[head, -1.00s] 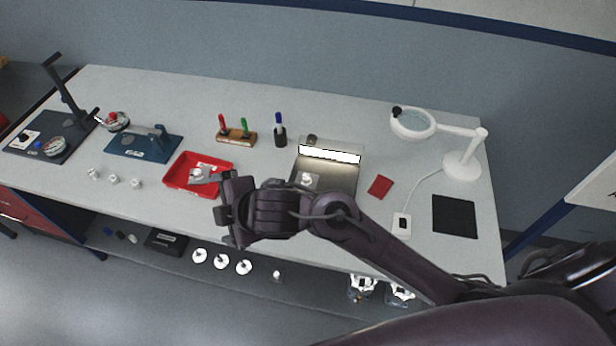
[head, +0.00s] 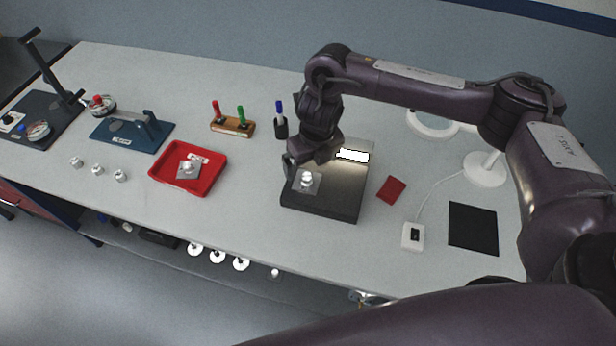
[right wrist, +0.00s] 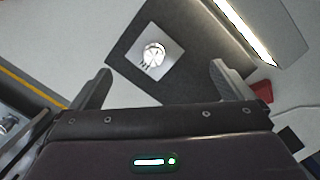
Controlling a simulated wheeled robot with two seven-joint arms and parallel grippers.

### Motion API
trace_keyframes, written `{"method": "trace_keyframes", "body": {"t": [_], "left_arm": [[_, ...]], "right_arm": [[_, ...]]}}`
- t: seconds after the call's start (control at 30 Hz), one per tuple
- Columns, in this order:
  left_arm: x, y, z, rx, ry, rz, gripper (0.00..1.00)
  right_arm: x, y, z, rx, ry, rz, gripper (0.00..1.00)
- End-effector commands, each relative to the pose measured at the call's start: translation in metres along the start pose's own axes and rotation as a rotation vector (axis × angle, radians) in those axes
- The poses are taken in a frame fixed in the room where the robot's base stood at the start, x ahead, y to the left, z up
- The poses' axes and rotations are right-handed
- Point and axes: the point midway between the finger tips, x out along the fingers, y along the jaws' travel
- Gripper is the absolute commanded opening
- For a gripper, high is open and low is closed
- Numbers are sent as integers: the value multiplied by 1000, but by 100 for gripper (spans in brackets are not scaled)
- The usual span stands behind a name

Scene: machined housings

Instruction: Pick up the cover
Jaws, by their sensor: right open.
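A square light-grey plate with a round silver raised part, which looks like a cover (head: 309,183), lies on the dark inspection stand (head: 322,203) under a bright light bar. In the right wrist view the cover (right wrist: 152,56) lies ahead of my open fingers, near the middle. A similar plate with a silver part (head: 188,168) lies in the red tray (head: 212,181); I cannot tell which one is meant. My right gripper (right wrist: 162,88) is open and empty, above the stand and apart from the plate. In the head view the arm partly hides its fingers. My left gripper is not in view.
A wooden holder (head: 232,126) with red and green pens and a blue-capped marker (head: 281,122) stand behind. A red pad (head: 391,190), a white switch box (head: 413,237) and a black mat (head: 473,228) lie right. Small silver parts (head: 98,169) lie left. The table front is mostly clear.

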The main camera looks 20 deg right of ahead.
Motion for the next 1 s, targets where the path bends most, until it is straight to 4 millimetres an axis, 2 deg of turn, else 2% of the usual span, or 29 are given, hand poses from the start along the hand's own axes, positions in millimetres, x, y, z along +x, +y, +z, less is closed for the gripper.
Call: {"method": "trace_keyframes", "body": {"t": [0.27, 0.4, 0.7, 1.0], "left_arm": [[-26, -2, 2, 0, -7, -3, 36], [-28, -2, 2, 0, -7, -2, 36], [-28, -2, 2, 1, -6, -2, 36], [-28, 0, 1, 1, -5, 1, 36]], "right_arm": [[32, 8, -2, 1, 2, 0, 100], [53, 8, -2, 2, -1, 2, 100], [61, 8, -2, 1, -4, 2, 100], [60, 8, -2, 1, -4, 2, 62]]}}
